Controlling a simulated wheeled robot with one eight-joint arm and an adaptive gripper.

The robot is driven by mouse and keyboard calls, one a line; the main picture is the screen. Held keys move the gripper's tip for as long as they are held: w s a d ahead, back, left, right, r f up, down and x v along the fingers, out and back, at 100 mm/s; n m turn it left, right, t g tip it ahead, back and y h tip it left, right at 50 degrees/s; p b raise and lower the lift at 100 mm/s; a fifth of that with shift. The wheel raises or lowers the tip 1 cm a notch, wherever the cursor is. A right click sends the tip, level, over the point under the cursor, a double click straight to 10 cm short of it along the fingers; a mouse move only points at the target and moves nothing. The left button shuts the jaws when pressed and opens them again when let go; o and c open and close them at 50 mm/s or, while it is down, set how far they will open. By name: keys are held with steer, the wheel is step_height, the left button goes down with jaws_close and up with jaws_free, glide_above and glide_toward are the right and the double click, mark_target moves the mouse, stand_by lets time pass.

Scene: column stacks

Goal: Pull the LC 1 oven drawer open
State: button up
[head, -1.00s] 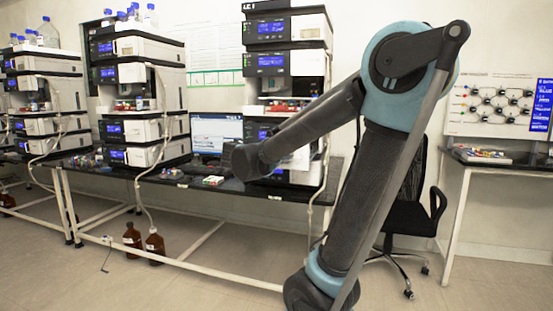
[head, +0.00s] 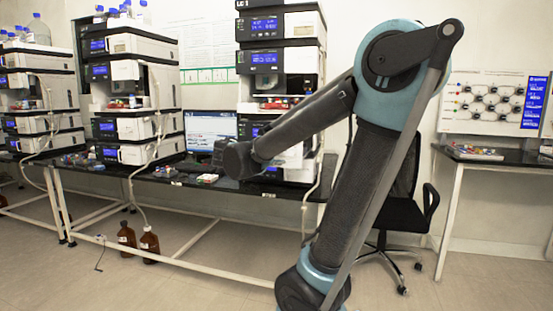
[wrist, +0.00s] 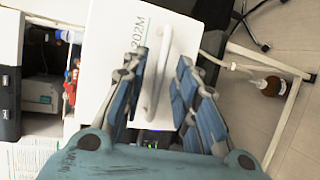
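The LC 1 stack (head: 280,55) stands on the black bench in the middle of the head view, its lower part partly hidden by my arm. In the wrist view a white front panel (wrist: 112,70) marked "202M" carries a long white bar handle (wrist: 154,85). I take this panel to be the oven drawer front; it looks shut, though its edges are hard to judge. My gripper (wrist: 162,62) is open, with its blue-grey fingers on either side of the handle. I see a gap at each side and cannot tell any contact. In the head view the gripper is hidden behind my arm.
More instrument stacks (head: 135,95) stand to the left along the bench (head: 130,183). A monitor (head: 211,130) and small items lie beside LC 1. Brown bottles (head: 149,240) stand on the floor. A black office chair (head: 390,210) is at the right.

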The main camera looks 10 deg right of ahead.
steer(key=v, duration=1.2)
steer(key=shift+w+d, duration=0.1)
stand_by(0.4)
steer(key=s+d+f+m+g+y, duration=0.2)
steer(key=s+d+f+g, duration=0.15)
steer(key=d+f, duration=0.35)
steer(key=s+d+f+m+g+y, duration=0.1)
steer(key=s+d+f+g+y, duration=0.15)
steer(key=s+d+f, duration=0.4)
steer(key=s+a+f+m+g+y, duration=0.1)
steer(key=s+a+f+m+y, duration=0.1)
steer(key=f, duration=0.5)
steer(key=s+a+f+m+g+y, duration=0.1)
steer(key=s+a+f+m+y, duration=0.1)
steer(key=s+f+y, duration=0.3)
step_height(320, 180, down, 3)
steer(key=shift+s+a+f+m+y, duration=0.25)
steer(key=shift+s+m+y, duration=0.1)
steer(key=shift+s+m, duration=0.65)
